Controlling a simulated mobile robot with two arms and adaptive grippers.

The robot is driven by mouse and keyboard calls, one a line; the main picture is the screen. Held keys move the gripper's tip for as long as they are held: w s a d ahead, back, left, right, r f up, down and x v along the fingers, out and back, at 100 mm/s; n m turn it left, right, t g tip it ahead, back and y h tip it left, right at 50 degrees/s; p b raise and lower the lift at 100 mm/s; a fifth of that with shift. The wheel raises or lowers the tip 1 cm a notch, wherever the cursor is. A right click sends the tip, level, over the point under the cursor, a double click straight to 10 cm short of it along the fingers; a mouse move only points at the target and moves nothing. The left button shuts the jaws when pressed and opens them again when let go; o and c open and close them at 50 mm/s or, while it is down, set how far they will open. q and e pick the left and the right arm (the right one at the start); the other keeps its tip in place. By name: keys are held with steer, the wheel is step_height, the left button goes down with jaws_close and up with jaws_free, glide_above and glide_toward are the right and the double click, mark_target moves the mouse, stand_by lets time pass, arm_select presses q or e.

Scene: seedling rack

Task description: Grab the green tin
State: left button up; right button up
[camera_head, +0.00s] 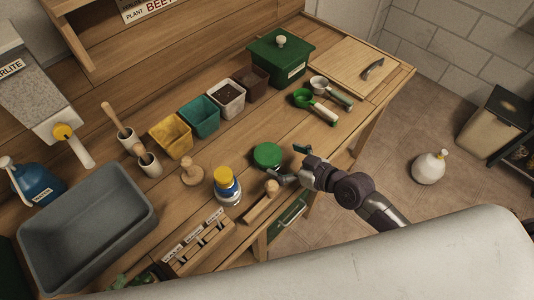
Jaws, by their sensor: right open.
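The green tin (267,154) is a low, round, dark green thing on the wooden bench, near its front edge. My right gripper (290,165) comes in from the right and is just to the right of the tin. Its fingers are spread apart, open toward the tin, with nothing held between them. Whether a finger touches the tin I cannot tell. My left gripper is not in view.
Green and white scoops (327,115) lie behind. A green lidded box (280,58) and small pots (200,117) line the back.

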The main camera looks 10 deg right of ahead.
mark_target(268, 153)
steer(key=shift+w+a+f, duration=0.15)
steer(key=shift+w+a, duration=0.05)
steer(key=shift+w, duration=0.15)
steer(key=shift+w+a, duration=0.1)
steer(key=p+x, duration=0.1)
steer(key=x, duration=0.3)
steer(key=shift+a+p, duration=0.35)
steer(key=shift+w+a+f, duration=0.1)
steer(key=shift+w+f, duration=0.1)
steer(key=shift+w, duration=0.05)
steer(key=shift+s, duration=0.1)
steer(key=shift+c, duration=1.7)
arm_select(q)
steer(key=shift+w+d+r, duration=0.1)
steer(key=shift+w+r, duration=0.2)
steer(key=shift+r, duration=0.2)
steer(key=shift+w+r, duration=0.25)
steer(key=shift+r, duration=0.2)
arm_select(e)
steer(key=c, duration=0.7)
steer(key=shift+r, duration=0.1)
steer(key=shift+c, duration=0.2)
